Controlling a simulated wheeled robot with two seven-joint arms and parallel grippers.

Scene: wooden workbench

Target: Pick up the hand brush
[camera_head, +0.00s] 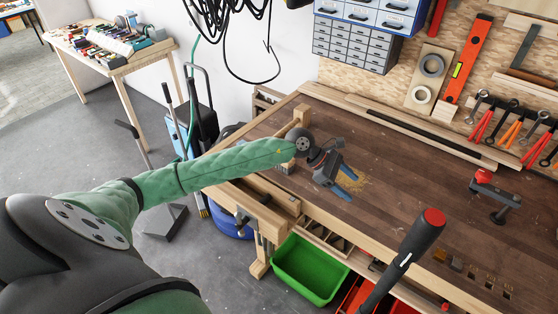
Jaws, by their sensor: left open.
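My left gripper (346,181) is over the workbench's left part, its two blue-tipped fingers spread apart. No brush handle can be made out; the gripper covers part of this spot. I see nothing held between the fingers. My right gripper is not in view.
The wooden workbench (400,175) has clear room in its middle. A black clamp-like tool (495,198) stands at the right. A black handle with a red end (405,258) rises at the front edge. A green bin (308,268) is below. Tools hang on the back panel (400,88).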

